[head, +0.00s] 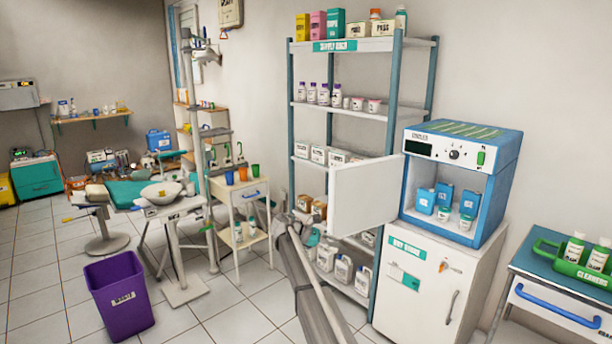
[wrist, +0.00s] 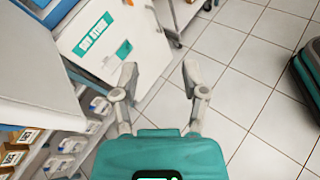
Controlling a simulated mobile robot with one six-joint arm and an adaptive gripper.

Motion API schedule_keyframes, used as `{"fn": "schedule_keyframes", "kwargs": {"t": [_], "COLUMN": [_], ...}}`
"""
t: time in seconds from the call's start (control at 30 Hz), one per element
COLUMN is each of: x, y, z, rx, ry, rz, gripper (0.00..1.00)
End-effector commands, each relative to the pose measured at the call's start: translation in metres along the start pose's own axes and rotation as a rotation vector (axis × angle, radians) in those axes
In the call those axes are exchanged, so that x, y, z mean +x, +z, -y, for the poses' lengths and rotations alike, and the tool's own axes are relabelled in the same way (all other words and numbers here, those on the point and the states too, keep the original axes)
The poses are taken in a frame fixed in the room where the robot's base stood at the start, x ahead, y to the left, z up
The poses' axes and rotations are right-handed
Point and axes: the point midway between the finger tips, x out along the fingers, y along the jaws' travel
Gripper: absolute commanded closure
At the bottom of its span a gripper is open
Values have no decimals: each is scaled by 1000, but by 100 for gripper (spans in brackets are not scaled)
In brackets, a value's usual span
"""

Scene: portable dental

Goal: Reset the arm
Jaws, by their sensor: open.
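My arm reaches up from the bottom middle of the head view, and its end (head: 290,222) is in front of the lower shelves of the supply rack. In the wrist view my gripper (wrist: 158,78) is open, with its two fingers apart and nothing between them. Below and beyond the fingers is the tiled floor, with the white cabinet front close to the left finger. In the head view the fingers are too small to make out clearly.
A blue sterilizer (head: 463,180) with its white door (head: 362,197) swung open stands on the white cabinet (head: 425,290). The supply rack (head: 392,130) is behind my arm. A purple bin (head: 120,295) stands at left. The floor (head: 225,320) between bin and arm is clear.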

Motion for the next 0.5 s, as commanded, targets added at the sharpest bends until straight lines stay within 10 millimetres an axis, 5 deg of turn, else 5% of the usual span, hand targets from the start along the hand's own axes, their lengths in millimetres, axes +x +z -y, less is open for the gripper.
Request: {"fn": "schedule_keyframes", "kwargs": {"t": [0.03, 0.2, 0.5], "x": [22, 73, 128], "y": [6, 7, 9], "z": [29, 96, 221], "rx": [41, 216, 556], "ry": [-22, -117, -374], "rz": [-47, -231, -514], "gripper": [43, 43, 43]}}
